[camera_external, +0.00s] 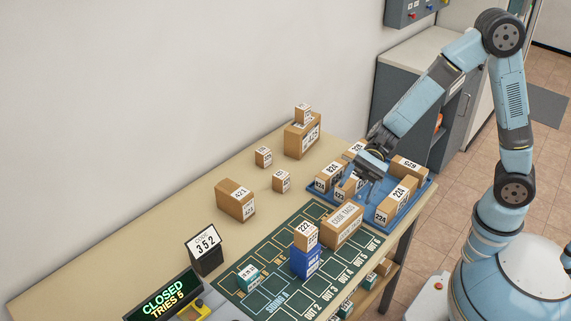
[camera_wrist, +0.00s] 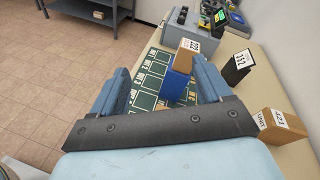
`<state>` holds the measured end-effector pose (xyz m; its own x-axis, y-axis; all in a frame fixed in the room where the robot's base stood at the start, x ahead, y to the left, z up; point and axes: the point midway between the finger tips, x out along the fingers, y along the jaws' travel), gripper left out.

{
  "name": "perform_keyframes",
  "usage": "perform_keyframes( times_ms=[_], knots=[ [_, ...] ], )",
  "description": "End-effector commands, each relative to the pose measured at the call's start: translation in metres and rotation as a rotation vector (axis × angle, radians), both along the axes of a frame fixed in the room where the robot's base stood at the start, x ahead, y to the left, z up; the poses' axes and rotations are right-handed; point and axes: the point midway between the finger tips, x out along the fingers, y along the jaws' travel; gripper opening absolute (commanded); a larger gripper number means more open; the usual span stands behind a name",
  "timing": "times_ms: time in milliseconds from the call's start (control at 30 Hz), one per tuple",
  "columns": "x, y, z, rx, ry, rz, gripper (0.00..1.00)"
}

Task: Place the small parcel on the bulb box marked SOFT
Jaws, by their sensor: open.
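My gripper (camera_external: 368,172) is open and empty above the blue tray (camera_external: 428,190) of brown boxes at the table's right end. In the wrist view its fingers (camera_wrist: 161,88) are spread wide. Small brown parcels stand on the table: one (camera_external: 263,156) at the back, one (camera_external: 281,181) nearer, and one on a larger box. Another brown box (camera_external: 306,236) marked 222 sits on a blue box (camera_external: 305,262) on the green mat; this stack also shows in the wrist view, ahead between the fingers. I cannot read SOFT on any box, so I cannot tell which is the bulb box.
A brown CODE TAGS box (camera_external: 343,226) stands on the mat's right part, between the blue box and the tray. A brown box (camera_external: 235,200) stands behind the mat. A dark 352 sign (camera_external: 205,250) and a CLOSED display (camera_external: 163,300) are at the left. The back left tabletop is clear.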

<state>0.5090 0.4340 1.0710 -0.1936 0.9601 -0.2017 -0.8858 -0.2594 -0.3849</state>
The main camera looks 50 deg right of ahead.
Motion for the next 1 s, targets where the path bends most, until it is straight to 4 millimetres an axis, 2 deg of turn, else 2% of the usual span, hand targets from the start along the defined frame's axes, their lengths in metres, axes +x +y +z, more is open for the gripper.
perform_keyframes(
  times_ms=[100, 467, 1000],
  knots=[
    [-0.012, -0.032, 0.016, -0.073, -0.153, 0.064, 0.78],
    [-0.042, -0.142, 0.041, -0.359, -0.583, 0.239, 0.78],
    [-0.083, -0.327, 0.074, -0.927, -1.104, 0.434, 0.78]
  ],
)
